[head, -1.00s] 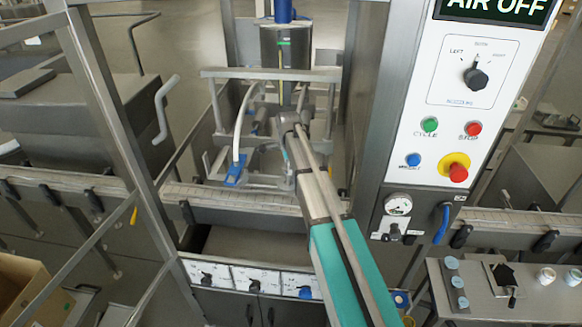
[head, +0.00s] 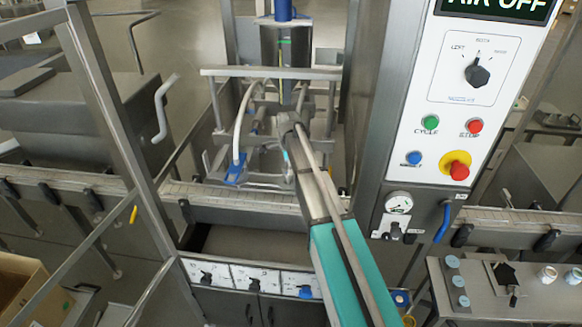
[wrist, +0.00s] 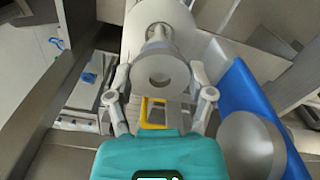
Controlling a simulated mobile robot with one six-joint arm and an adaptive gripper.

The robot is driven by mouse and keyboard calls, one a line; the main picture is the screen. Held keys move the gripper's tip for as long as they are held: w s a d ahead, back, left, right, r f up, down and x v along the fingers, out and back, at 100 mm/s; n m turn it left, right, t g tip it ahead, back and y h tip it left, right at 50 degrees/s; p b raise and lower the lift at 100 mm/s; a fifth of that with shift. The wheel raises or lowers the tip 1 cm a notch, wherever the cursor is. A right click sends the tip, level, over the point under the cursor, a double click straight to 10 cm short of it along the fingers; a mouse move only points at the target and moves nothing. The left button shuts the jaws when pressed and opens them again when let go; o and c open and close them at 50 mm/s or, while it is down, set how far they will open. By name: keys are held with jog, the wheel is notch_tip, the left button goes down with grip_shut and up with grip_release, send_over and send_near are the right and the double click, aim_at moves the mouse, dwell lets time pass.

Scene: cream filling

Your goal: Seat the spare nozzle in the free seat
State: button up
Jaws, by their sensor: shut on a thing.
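In the wrist view, the nozzle (wrist: 160,75) is a grey rounded piece with a round hole facing the camera. The two fingers of my gripper (wrist: 160,82) are closed on its sides. A narrower stem and a pale cylinder (wrist: 160,14) line up just beyond it; I cannot tell whether the nozzle touches them or is seated. In the head view, my gripper (head: 287,122) reaches in among the frame and hoses of the filling head (head: 285,74). The nozzle and the free seat cannot be made out there.
A blue panel (wrist: 250,100) and a grey round part (wrist: 252,148) stand close at my gripper's right in the wrist view. A white hose (head: 239,120) ends at a blue fitting (head: 236,174). The control panel (head: 479,100) stands right of the arm; the conveyor (head: 230,200) runs below.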

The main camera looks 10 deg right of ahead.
jog(key=shift+f+b, duration=1.8)
jog(key=shift+f, duration=0.1)
dwell(0.9)
dwell(0.4)
jog(key=o, duration=1.2)
jog(key=shift+o, duration=0.2)
jog(key=shift+r, duration=0.15)
jog(key=shift+w+r+p, duration=0.1)
jog(key=shift+r+p, duration=3.3)
jog(key=shift+p, duration=0.15)
